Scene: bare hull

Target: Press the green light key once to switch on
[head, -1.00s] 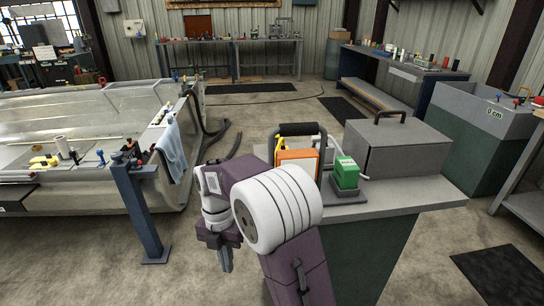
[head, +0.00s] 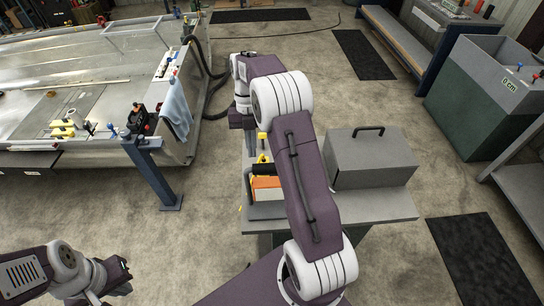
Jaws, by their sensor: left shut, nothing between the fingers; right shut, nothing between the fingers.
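I cannot make out a green light key in the head view. The green box seen earlier on the grey bench is hidden behind my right arm. My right gripper (head: 250,142) points down, shut and empty, near the bench's far left corner, beyond the orange object (head: 266,189). Its height above the bench is hard to tell. My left gripper (head: 97,296) is shut at the bottom left, away from the bench, and partly cut off by the frame edge.
The grey bench (head: 385,204) carries a grey lidded box (head: 371,158) with a black handle and a yellow item (head: 263,157). Floor is clear between post and bench.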

